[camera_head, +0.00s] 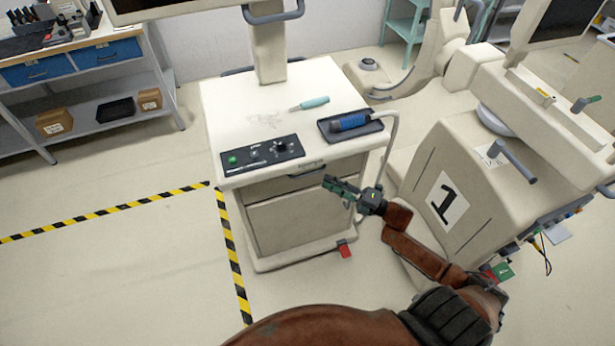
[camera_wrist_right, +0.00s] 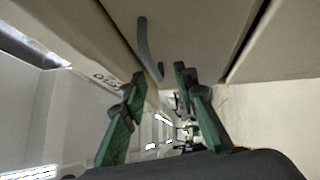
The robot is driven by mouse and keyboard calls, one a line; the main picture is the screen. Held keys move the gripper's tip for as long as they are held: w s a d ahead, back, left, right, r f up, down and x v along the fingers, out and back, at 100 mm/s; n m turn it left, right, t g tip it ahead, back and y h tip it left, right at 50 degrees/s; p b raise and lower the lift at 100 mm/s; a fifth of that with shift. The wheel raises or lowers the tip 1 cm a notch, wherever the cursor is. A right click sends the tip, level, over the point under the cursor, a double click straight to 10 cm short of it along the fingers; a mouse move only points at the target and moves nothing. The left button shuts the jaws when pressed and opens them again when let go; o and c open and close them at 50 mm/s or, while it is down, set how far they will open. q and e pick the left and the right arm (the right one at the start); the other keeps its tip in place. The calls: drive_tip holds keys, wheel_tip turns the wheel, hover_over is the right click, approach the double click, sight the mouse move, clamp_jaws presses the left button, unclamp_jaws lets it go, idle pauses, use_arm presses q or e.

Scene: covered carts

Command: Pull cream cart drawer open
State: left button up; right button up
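The cream cart (camera_head: 222,112) stands in the middle of the head view. Its upper drawer (camera_head: 262,188) looks flush with the cart front, and a grey handle (camera_head: 306,171) sits near the drawer's top edge. My right gripper (camera_head: 327,185), with green fingers, is just in front of the drawer's right part, close to the handle. In the right wrist view, the gripper (camera_wrist_right: 159,73) is open, with a clear gap between its fingers. The curved grey handle (camera_wrist_right: 144,42) shows beyond the fingertips, its end between them; contact cannot be told. My left gripper is not in view.
On the cart top are a black control panel (camera_head: 262,156), a teal-handled tool (camera_head: 314,102) and a blue device in a dark tray (camera_head: 368,132). A cream machine marked 1 (camera_head: 420,150) stands close on the right. Striped tape (camera_head: 230,250) marks open floor on the left.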

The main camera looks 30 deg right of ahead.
sight(310, 174)
drive_tip(key=shift+n, duration=0.3)
drive_tip(key=shift+s+a+r+x, duration=0.1)
drive_tip(key=shift+r+x, duration=0.1)
drive_tip(key=shift+x, duration=1.15)
drive_tip(key=shift+s+a+r+x, duration=0.1)
drive_tip(key=shift+r+x, duration=0.1)
drive_tip(key=shift+x, duration=1.2)
drive_tip(key=shift+s+a+r+x, duration=0.1)
drive_tip(key=shift+r+x, duration=0.1)
drive_tip(key=shift+x, duration=1.15)
drive_tip(key=shift+c, duration=0.4)
clamp_jaws()
